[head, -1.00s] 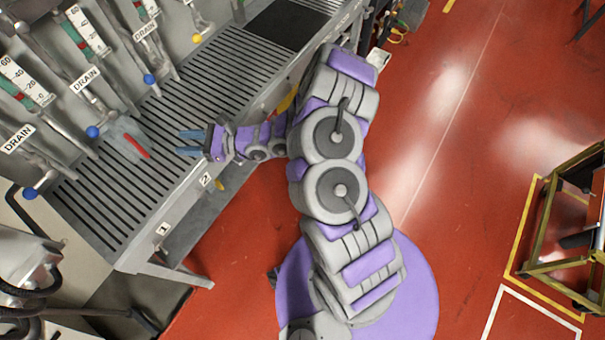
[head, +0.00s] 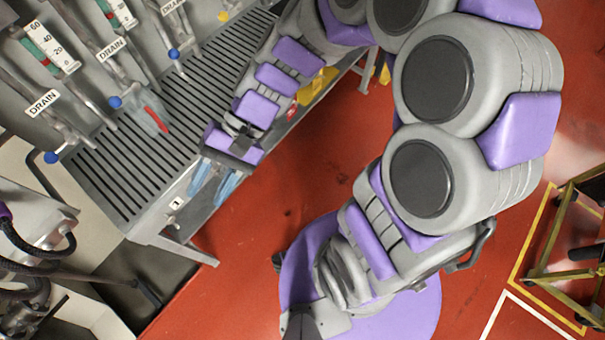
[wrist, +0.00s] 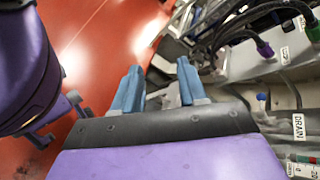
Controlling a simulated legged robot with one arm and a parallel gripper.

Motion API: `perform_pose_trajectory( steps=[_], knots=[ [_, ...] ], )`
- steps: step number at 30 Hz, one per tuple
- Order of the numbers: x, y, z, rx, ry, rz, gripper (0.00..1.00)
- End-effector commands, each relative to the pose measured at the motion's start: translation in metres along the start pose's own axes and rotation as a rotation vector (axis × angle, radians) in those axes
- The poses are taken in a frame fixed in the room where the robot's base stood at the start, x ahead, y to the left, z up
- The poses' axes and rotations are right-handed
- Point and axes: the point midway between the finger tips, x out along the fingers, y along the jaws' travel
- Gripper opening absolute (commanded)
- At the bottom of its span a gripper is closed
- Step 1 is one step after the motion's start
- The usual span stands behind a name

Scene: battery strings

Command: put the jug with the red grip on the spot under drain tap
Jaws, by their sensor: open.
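The jug with the red grip (head: 145,119) is a small clear-grey vessel. It stands on the slatted drain bench, close to the blue-knobbed drain tap (head: 115,102) in the middle of the row. Other drain taps with blue knobs show at the near left (head: 51,157) and farther back (head: 173,54). My gripper (head: 213,182) is open and empty, its blue fingers pointing down past the bench's front edge, right of and nearer than the jug. In the wrist view its fingers (wrist: 160,88) are apart with nothing between them; the jug does not show there.
The slatted bench (head: 110,185) has free grate around the jug. Gauges and DRAIN labels line the wall panel behind it. Dark hoses (head: 35,245) and machinery stand at lower left. A yellow-framed stand (head: 565,240) is at right. Red floor is open between.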

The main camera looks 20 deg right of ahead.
Motion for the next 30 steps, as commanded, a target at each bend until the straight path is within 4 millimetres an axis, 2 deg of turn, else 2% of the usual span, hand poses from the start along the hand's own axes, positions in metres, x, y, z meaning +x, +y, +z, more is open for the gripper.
perform_pose_trajectory(
  steps=[5,12,15,21,30],
  knots=[
    [-0.023,0.051,0.027,-0.094,0.125,0.248,0.42],
    [-0.072,0.121,0.055,-0.137,0.309,0.561,0.42],
    [-0.091,0.143,0.066,-0.132,0.378,0.668,0.42],
    [-0.116,0.166,0.08,-0.116,0.463,0.793,0.42],
    [-0.121,0.17,0.083,-0.111,0.476,0.815,0.42]
  ],
)
